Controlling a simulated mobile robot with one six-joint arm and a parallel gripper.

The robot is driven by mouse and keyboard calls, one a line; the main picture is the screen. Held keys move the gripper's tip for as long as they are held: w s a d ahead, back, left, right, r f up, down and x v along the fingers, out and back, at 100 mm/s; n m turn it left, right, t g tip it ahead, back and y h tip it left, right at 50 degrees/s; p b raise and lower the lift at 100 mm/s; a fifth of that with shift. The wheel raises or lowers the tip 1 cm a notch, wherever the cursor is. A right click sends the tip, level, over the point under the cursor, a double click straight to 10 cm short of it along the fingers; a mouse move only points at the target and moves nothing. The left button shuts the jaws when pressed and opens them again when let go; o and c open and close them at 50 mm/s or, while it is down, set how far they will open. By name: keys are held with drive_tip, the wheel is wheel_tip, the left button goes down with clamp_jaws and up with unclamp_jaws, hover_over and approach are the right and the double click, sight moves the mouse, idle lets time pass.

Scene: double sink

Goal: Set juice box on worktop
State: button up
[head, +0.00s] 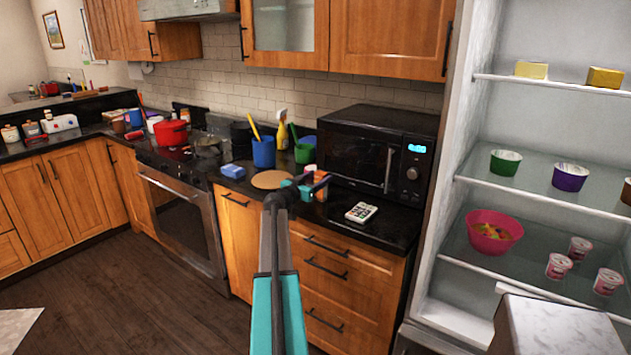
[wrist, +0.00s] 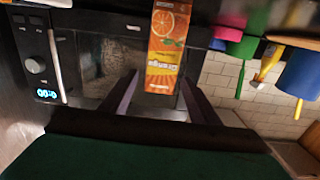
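The juice box (wrist: 166,50), orange with an orange-slice picture, is at the top middle of the wrist view, which shows the room upside down. Its far end is cut off by the frame edge. My gripper (wrist: 158,78) is open, with its two dark fingers apart and the box's near end at or just beyond the tips. A gap shows beside the left finger. In the head view my gripper (head: 305,188) is over the black worktop (head: 385,233), in front of the microwave. The arm hides much there, and I cannot clearly make out the box.
The microwave (head: 370,150) stands behind my gripper. A remote-like white object (head: 361,212) lies to its right. Open fridge shelves (head: 540,180) stand at right.

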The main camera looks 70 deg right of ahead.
drive_tip(key=shift+r+p, duration=0.15)
drive_tip(key=shift+p, duration=0.2)
drive_tip(key=b+v, duration=0.3)
drive_tip(key=v, duration=0.9)
idle(0.7)
